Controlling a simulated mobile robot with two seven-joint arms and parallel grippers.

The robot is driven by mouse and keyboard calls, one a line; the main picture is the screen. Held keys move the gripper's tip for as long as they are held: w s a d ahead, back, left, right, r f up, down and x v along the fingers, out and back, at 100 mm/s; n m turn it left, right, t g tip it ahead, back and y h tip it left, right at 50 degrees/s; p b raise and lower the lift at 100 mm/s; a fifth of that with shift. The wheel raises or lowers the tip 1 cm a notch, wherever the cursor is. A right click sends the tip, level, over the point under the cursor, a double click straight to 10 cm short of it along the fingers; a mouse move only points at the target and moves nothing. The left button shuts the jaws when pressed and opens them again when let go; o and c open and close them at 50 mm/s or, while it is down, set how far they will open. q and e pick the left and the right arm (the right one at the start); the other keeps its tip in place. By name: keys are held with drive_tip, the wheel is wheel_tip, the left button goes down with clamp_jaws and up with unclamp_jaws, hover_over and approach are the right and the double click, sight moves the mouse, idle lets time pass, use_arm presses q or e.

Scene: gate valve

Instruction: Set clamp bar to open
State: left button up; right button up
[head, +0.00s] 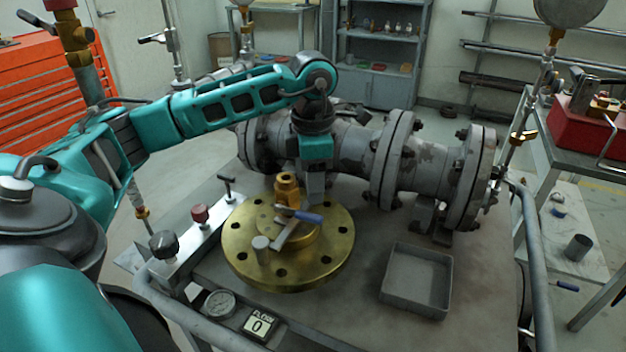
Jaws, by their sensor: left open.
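A round brass flange (240,262) with bolt holes lies on the grey bench. A brass hex fitting (287,187) stands upright at its middle. A flat grey bar (290,233) lies over the flange in front of the fitting; this looks like the clamp bar. A blue handle (306,217) meets its far end and points right. A short grey post (261,249) stands at the flange's front left. My left gripper (313,196) points down just behind and right of the fitting, above the handle. It is open, and I see no contact with the bar. My right gripper is not in view.
A large grey flanged pipe (435,167) runs behind the flange. An empty grey tray (417,280) lies at the right. A manifold with knobs (190,246) stands at the left. A gauge (218,305) and a small display reading 0 (259,325) are at the front edge.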

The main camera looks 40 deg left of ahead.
use_arm(q)
clamp_jaws()
idle(0.3)
idle(0.3)
